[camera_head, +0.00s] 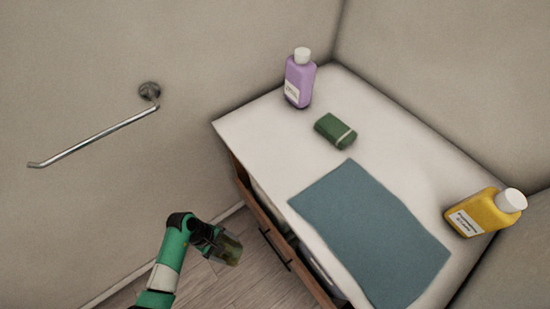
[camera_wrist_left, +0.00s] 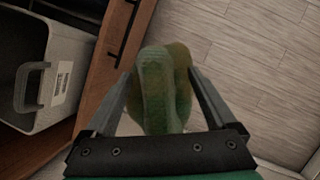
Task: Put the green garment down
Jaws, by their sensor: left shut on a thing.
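My left gripper (camera_head: 222,243) is shut on the green garment (camera_head: 230,251), a small bundled piece with olive-brown patches. It holds the garment in front of the cabinet, left of the counter, with floor showing behind it. In the left wrist view the garment (camera_wrist_left: 158,92) sits between the two fingers of my left gripper (camera_wrist_left: 163,75), with its upper end showing past them. My right gripper is in neither view.
The white counter (camera_head: 270,125) holds a purple bottle (camera_head: 299,80), a green block (camera_head: 335,131), a blue-grey cloth (camera_head: 370,235) and a yellow bottle (camera_head: 485,213). A wooden cabinet front (camera_wrist_left: 100,70) and grey bin (camera_wrist_left: 65,75) are nearby. A metal bar (camera_head: 95,137) is on the wall.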

